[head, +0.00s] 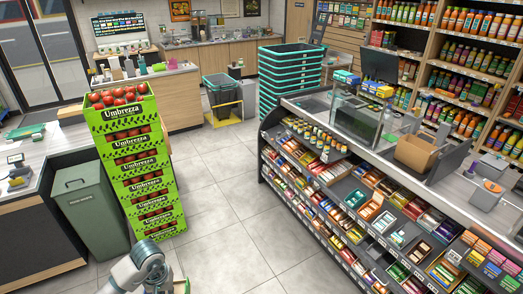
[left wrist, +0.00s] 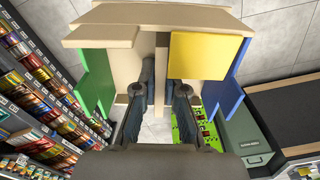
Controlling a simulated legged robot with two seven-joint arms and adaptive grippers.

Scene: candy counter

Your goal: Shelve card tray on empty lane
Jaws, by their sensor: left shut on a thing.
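The card tray (left wrist: 105,35) fills the upper middle of the left wrist view. It is beige with green, yellow and blue panels on its sides. My left gripper (left wrist: 161,88) is shut on a beige middle part of it, with one dark finger on each side. In the head view my left arm comes in at the bottom, and its fingers are hidden or out of frame. The candy counter (head: 345,215) stands on the right with several lanes of packets. A dark, bare-looking patch (head: 372,252) shows in its lower middle, but I cannot tell whether it is a whole empty lane.
A stack of green tomato crates (head: 140,165) and a grey-green bin (head: 88,205) stand on the left. Teal baskets (head: 290,72) are stacked at the counter's far end. The tiled floor (head: 225,195) between the crates and counter is clear.

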